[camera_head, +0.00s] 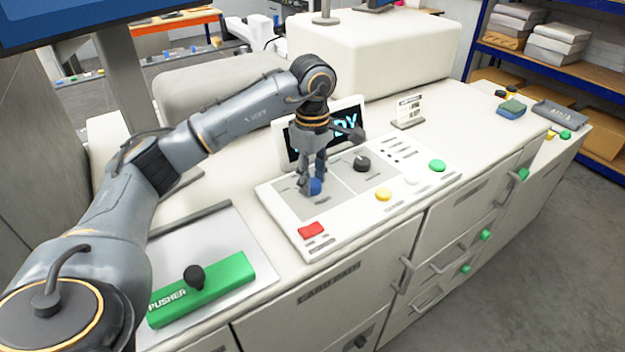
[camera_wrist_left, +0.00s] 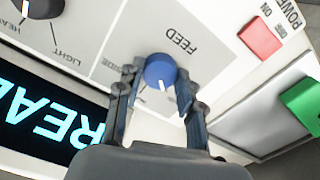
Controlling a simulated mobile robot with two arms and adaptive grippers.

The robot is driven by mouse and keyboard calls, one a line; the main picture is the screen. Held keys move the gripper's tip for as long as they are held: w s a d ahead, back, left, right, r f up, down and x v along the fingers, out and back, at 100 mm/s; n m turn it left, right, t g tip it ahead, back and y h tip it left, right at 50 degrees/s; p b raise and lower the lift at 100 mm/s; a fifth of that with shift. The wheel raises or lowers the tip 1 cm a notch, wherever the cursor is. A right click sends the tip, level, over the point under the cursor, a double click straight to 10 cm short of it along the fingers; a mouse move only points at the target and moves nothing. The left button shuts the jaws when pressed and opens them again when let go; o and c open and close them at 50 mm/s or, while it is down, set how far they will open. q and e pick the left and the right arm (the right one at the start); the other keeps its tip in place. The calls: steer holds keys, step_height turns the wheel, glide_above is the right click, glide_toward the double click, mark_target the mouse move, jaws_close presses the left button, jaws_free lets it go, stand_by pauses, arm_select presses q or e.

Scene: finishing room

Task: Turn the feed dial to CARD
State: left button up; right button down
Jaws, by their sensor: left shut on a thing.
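The blue feed dial (camera_head: 315,187) sits on the left part of the control panel (camera_head: 288,229). My left gripper (camera_head: 313,183) reaches down from above and is shut on it. In the left wrist view the dial (camera_wrist_left: 160,70) lies between the two fingers of my left gripper (camera_wrist_left: 157,84), with a short white pointer mark on its face turned toward the gripper's palm. The word FEED shows beside the dial. My right gripper is not in view.
A black dial (camera_head: 361,162) stands right of the blue one. A red power button (camera_head: 311,230), a yellow button (camera_head: 383,194) and a green button (camera_head: 437,165) lie on the panel. Behind is a lit display (camera_head: 346,124). A green pusher (camera_head: 203,291) lies at front left.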

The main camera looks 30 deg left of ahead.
mark_target(313, 182)
arm_select(q)
steer(key=shift+n, duration=0.5)
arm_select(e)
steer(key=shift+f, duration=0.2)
arm_select(q)
steer(key=o, duration=1.2)
steer(key=shift+c, duration=0.2)
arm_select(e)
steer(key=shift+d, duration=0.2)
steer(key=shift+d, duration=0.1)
arm_select(q)
step_height(313, 182, up, 12)
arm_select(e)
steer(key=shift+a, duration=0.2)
arm_select(q)
steer(key=shift+f, duration=0.1)
